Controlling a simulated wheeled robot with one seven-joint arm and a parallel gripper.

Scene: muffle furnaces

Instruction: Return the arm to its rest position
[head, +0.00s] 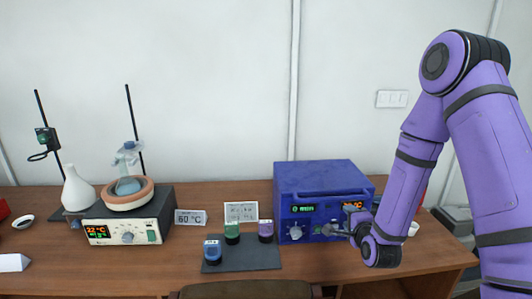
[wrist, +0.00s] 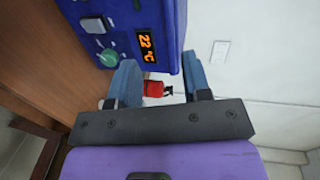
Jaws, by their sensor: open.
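My purple arm comes in from the right in the head view and reaches down to the front of the blue muffle furnace (head: 318,178). My gripper (head: 338,231) is in front of the furnace's lower front panel, near its knobs. In the wrist view my gripper (wrist: 160,76) has its two blue fingers apart, with nothing held between them. The furnace (wrist: 105,14) fills the top of that view, with a 22 °C display, a green knob and a switch. I cannot tell whether a finger touches the panel.
A heater (head: 125,232) with a flask stands at the left beside a white vase (head: 77,190). A dark mat (head: 243,257) holds blue, green and purple items. A 60 °C sign (head: 190,217) stands behind. A red object (wrist: 158,89) shows beyond my fingers. A chair back (head: 245,291) is in front.

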